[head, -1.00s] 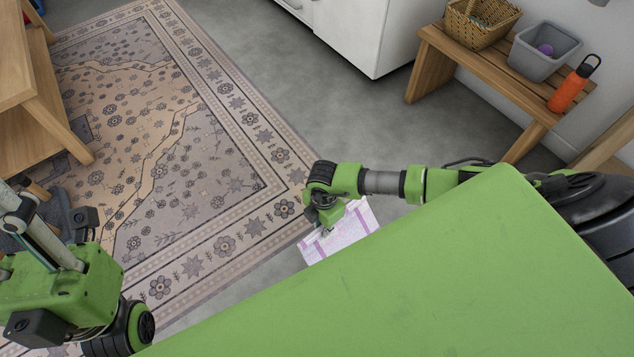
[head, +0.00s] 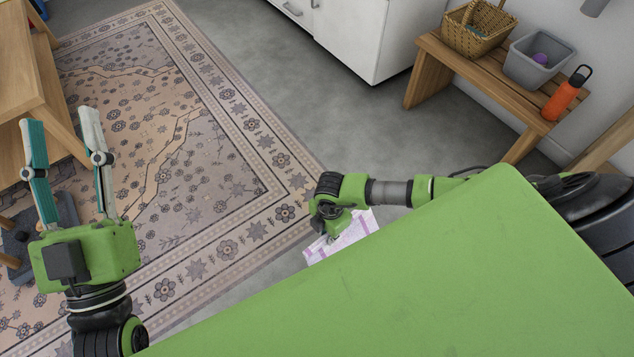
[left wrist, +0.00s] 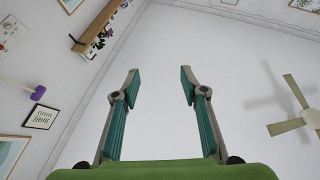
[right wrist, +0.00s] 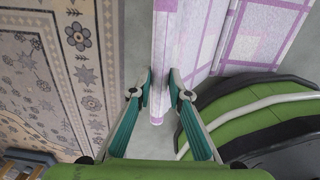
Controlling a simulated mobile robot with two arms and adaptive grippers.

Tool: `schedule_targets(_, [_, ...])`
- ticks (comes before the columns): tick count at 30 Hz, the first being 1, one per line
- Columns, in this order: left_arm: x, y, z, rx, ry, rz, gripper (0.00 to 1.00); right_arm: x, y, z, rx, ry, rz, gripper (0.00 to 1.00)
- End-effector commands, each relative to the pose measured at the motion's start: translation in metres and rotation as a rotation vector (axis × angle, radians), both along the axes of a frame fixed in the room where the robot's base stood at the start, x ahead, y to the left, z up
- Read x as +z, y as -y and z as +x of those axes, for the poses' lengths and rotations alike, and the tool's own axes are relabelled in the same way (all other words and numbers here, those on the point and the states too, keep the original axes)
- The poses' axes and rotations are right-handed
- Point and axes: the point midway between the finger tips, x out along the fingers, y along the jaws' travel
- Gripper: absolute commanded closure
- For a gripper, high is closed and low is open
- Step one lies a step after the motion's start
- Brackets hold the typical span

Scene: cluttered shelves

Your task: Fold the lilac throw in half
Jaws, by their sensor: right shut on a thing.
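The lilac throw (head: 345,238) is white with lilac bands and shows in the head view beside my green body, partly hidden by it and by my right arm. In the right wrist view the throw (right wrist: 205,35) hangs or lies with an edge running between the fingers. My right gripper (right wrist: 158,88) is shut on that edge. In the head view the right gripper's fingers are hidden under its wrist. My left gripper (head: 64,130) is open and empty, raised over the rug with its fingers pointing up; the left wrist view (left wrist: 160,78) shows only wall and ceiling between the fingers.
A patterned rug (head: 215,170) covers the floor at left. A wooden table (head: 35,85) stands at far left. A bench (head: 435,60) at right holds a wicker basket (head: 472,32), a grey bin (head: 525,65) and an orange bottle (head: 562,98). Grey floor (head: 340,110) lies clear between.

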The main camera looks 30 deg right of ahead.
Motion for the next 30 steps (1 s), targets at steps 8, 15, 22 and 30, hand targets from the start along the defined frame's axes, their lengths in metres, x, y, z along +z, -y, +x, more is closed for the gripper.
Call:
schedule_targets(8, [-0.039,0.0,0.021,0.012,-0.207,0.059,0.6,0.002,0.003,-0.016,0.001,-0.018,-0.005,0.95])
schedule_targets(15, [-0.077,-0.002,0.031,0.023,-0.386,0.107,0.6,0.006,0.004,-0.022,0.001,-0.019,-0.005,0.95])
schedule_targets(22, [-0.113,-0.006,0.032,0.032,-0.551,0.15,0.6,0.01,0.005,-0.027,0.001,-0.019,-0.005,0.95])
schedule_targets(30, [-0.155,-0.014,0.025,0.043,-0.745,0.199,0.6,0.014,0.007,-0.033,0.0,-0.02,-0.006,0.95])
